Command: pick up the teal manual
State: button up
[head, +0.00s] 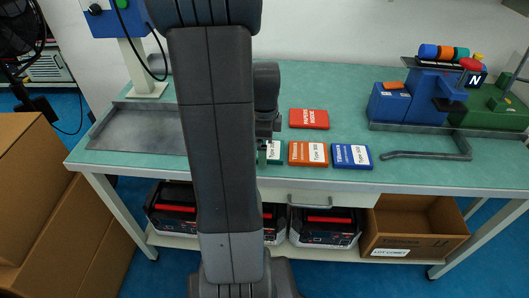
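The teal manual (275,158) lies on the green bench top, at the left end of a row of manuals near the front edge. It has a white label, and my arm hides its left part. My gripper (265,150) points down over the manual's left side, mostly behind my own arm. The fingers are small and dark here, and I cannot see whether they are apart or closed, or whether they touch the manual.
An orange manual (308,154) lies just right of the teal one, then a blue manual (351,156). A red manual (309,118) lies behind them. A grey tray (130,140) is at left. A blue machine (405,102) and a grey bar (425,155) are at right.

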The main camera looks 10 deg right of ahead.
jog(key=shift+f, duration=0.25)
jog(key=c, duration=1.1)
jog(key=shift+r, duration=0.1)
